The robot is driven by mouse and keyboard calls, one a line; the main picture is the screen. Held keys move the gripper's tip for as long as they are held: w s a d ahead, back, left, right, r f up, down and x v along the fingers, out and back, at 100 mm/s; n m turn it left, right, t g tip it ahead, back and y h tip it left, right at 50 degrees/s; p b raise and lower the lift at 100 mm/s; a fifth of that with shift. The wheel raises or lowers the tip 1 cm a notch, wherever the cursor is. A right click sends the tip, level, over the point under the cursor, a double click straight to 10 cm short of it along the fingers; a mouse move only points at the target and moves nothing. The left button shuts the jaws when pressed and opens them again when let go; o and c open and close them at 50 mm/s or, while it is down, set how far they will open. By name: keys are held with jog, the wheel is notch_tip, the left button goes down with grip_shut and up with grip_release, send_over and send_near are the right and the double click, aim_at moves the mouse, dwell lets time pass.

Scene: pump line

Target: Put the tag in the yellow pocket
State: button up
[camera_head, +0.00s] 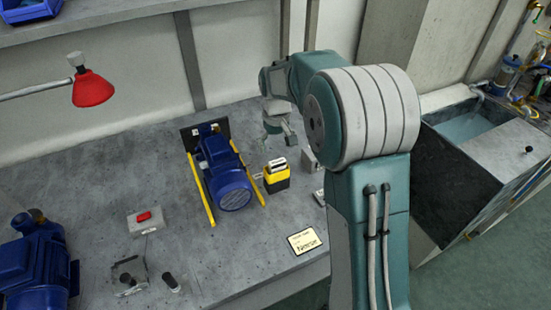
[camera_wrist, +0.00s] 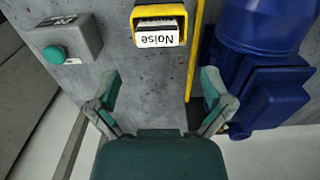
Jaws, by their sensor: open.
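The yellow pocket (camera_head: 277,185) stands on the bench just right of the blue pump; it also shows at the top of the wrist view (camera_wrist: 135,26). A white tag (camera_head: 278,163) sits in its open top. In the wrist view the tag (camera_wrist: 158,38) reads "Noise", upside down, inside the yellow rim; how deep it sits I cannot tell. My gripper (camera_head: 279,137) is behind the pocket, toward the wall, apart from it. In the wrist view its two fingers (camera_wrist: 161,92) are spread with nothing between them.
The blue pump (camera_head: 228,180) stands between yellow rails. A grey box with a green button (camera_wrist: 55,54) is beside the pocket. A yellow-edged card (camera_head: 303,241) lies near the front edge. A red lamp (camera_head: 92,88) and red-button box (camera_head: 145,218) are left.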

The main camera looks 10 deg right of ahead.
aim_at(276, 161)
jog(key=s+r+m+t, duration=0.1)
jog(key=s+r+t, duration=0.2)
jog(key=s+r, duration=1.1)
jog(key=s+f+m+t, duration=0.1)
jog(key=s+t, duration=0.1)
jog(key=s, duration=1.3)
jog(key=shift+s+f+t, duration=0.15)
jog(key=shift+f+t, duration=0.15)
jog(key=shift+f, duration=0.05)
